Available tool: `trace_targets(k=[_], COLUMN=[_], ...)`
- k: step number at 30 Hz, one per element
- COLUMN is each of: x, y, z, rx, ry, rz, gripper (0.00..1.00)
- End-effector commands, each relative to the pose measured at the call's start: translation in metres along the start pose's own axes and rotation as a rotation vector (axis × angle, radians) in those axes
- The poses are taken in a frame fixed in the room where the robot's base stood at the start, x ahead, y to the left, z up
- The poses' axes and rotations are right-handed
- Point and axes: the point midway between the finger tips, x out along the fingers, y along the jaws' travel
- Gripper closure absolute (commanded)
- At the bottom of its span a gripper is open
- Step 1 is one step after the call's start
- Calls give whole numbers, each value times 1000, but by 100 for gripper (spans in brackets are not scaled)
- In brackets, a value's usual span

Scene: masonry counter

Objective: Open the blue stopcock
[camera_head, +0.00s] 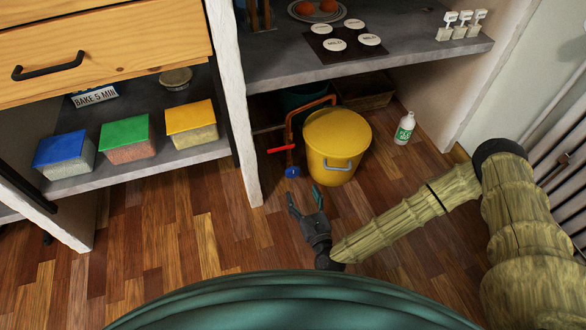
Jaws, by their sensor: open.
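The blue stopcock (292,171) is a small blue handle low on a copper pipe (290,122), just left of a yellow bin, under the counter. A red handle (281,149) sits above it on the same pipework. My gripper (304,194) is open and empty, with its fingers pointing up the picture toward the blue stopcock. In the picture its fingertips are just below the blue handle and appear apart from it. The exact depth gap and the angle of the blue handle are too small to tell.
A yellow bin (335,148) with a grey handle stands close right of the pipe. A white bottle (405,128) is farther right. A white masonry upright (234,100) bounds the left side. A grey counter (280,60) overhangs the pipe. The wooden floor (180,225) is clear at left.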

Motion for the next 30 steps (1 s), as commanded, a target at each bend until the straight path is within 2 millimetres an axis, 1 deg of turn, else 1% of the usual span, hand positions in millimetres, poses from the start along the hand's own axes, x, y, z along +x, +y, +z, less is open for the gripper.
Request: trace_targets(k=[1,3,7,11,14,21,24,30], x=[1,1,4,15,28,68,82,102], y=[-4,-2,-1,-1,-1,-2,-2,-2], z=[-4,-8,-9,-10,-12,-12,-12,-10], rx=[20,14,12,11,10,9,9,9], ry=[-12,-8,-8,-9,-9,-9,-8,-7], rz=[-11,-7,-4,-3,-4,-5,-4,-4], gripper=[34,34,34,34,34,34,34,34])
